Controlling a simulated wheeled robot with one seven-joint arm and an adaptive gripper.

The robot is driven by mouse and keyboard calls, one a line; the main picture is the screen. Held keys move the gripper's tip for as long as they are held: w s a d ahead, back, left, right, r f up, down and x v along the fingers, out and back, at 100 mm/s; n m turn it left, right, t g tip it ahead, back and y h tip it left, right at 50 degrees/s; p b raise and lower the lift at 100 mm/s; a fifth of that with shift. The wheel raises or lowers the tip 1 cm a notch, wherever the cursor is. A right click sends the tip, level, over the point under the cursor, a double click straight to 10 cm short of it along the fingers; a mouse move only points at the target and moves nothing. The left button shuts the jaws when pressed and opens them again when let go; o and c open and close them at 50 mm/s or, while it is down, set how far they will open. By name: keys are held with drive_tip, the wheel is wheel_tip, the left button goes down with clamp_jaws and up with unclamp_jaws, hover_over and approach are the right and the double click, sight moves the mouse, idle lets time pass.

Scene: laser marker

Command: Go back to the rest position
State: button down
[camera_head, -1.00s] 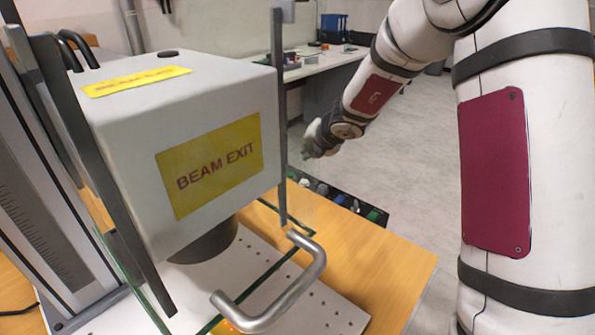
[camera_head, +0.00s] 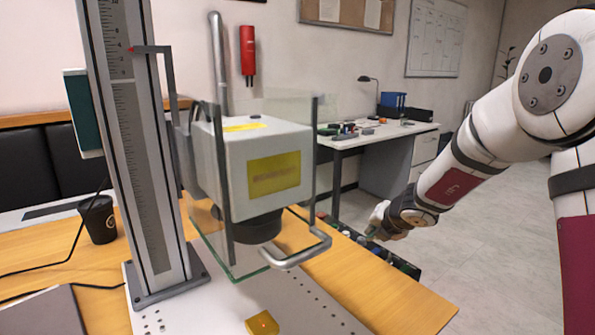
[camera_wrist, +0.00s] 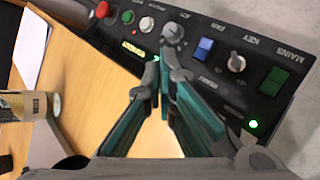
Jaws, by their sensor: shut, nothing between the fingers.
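My gripper (camera_head: 382,222) hangs at the end of my arm, right of the laser marker, by the black control panel (camera_head: 402,264). In the wrist view my gripper (camera_wrist: 163,62) is shut and empty, its fingertips together in front of or over the panel, near a grey knob (camera_wrist: 172,33). I cannot tell whether they touch it. The panel carries a lit green mains switch (camera_wrist: 274,81), a key switch (camera_wrist: 236,62), a blue switch (camera_wrist: 203,49) and a red button (camera_wrist: 102,10).
The white marker head (camera_head: 235,150) has a clear guard with a metal handle (camera_head: 298,250). A small yellow block (camera_head: 263,323) with a red dot lies on the base plate (camera_head: 215,318). A black cup (camera_head: 98,222) stands left. Open floor (camera_head: 480,220) lies right.

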drive_tip(key=s+a+r+n+y+p, duration=0.1)
drive_tip(key=s+a+r+n+p, duration=0.2)
drive_tip(key=s+r+n, duration=0.35)
drive_tip(key=s+a+r+n+y+p, duration=0.1)
drive_tip(key=s+a+r+n+p, duration=0.25)
drive_tip(key=r+n, duration=0.6)
drive_tip(key=s+a+r+n+g+y+p, duration=0.1)
drive_tip(key=s+a+r+n+p, duration=0.2)
drive_tip(key=s+r+n+p, duration=0.65)
drive_tip(key=s+d+r+n+g+h+p, duration=0.1)
drive_tip(key=s+n, duration=0.4)
drive_tip(key=s, duration=0.6)
drive_tip(key=s+d+r+n+g+h+p, duration=0.1)
drive_tip(key=s+d+r+n+p, duration=0.3)
drive_tip(key=s, duration=0.7)
drive_tip(key=s+d+r+n+g+h+p, duration=0.1)
drive_tip(key=s+d+r+n+h+p, duration=0.1)
drive_tip(key=s+n, duration=0.6)
drive_tip(key=s+d+r+h, duration=0.1)
drive_tip(key=s+d+r, duration=0.1)
drive_tip(key=s+r, duration=0.1)
drive_tip(key=shift+r+g+p, duration=0.4)
